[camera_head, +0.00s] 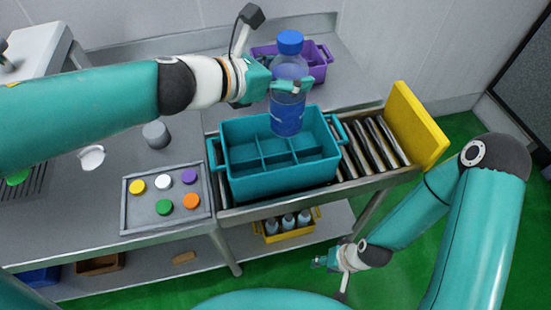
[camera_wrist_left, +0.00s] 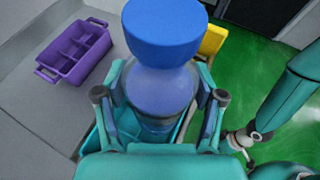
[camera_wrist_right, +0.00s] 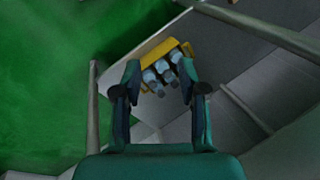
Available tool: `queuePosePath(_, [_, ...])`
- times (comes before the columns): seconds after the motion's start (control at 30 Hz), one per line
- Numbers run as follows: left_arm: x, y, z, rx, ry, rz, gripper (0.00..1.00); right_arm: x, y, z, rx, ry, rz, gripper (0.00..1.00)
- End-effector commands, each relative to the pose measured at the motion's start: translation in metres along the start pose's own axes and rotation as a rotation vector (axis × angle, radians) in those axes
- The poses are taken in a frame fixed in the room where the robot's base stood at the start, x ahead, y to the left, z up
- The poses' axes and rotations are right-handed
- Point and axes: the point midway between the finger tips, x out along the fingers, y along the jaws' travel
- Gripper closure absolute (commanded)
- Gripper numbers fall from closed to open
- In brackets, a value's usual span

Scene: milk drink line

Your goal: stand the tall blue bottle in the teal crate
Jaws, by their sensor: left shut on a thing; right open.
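The tall blue bottle (camera_head: 288,112) has a blue cap and stands upright in my left gripper (camera_head: 290,87), which is shut around its upper body. In the head view the bottle overlaps the back right part of the teal crate (camera_head: 283,181); I cannot tell whether its base is inside a compartment or above it. The crate has several compartments, and those in view are empty. In the left wrist view the bottle (camera_wrist_left: 162,85) sits between the fingers and hides most of the crate. My right gripper (camera_head: 335,262) is open and empty, low in front of the roller conveyor.
The crate sits on a roller conveyor (camera_head: 362,150) with a yellow plate (camera_head: 415,125) at its right end. A purple crate (camera_head: 318,66) stands behind. A tray of coloured caps (camera_head: 150,210) is at left. A yellow crate with small bottles (camera_head: 286,233) is on the lower shelf.

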Motion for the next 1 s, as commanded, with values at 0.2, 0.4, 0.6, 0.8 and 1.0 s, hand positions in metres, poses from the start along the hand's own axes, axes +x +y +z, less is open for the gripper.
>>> queuePosePath(0.2, [-0.004, 0.003, 0.001, -0.002, -0.004, 0.008, 1.0, 0.0, 0.0, 0.0, 0.0, 0.0, 0.0, 0.58])
queuePosePath(0.4, [-0.004, 0.004, 0.0, -0.004, -0.004, 0.01, 1.0, 0.0, 0.0, 0.0, 0.0, 0.0, 0.0, 0.3])
queuePosePath(0.6, [0.003, 0.005, -0.019, -0.006, -0.003, 0.013, 1.0, 0.017, 0.006, 0.0, 0.0, 0.0, 0.0, 0.28])
queuePosePath(0.8, [0.02, 0.005, -0.063, -0.008, -0.002, 0.014, 1.0, 0.052, 0.019, 0.0, 0.0, 0.0, 0.0, 0.28])
queuePosePath(1.0, [0.038, 0.005, -0.106, -0.007, -0.002, 0.014, 1.0, 0.086, 0.031, -0.001, 0.0, 0.0, 0.0, 0.28])
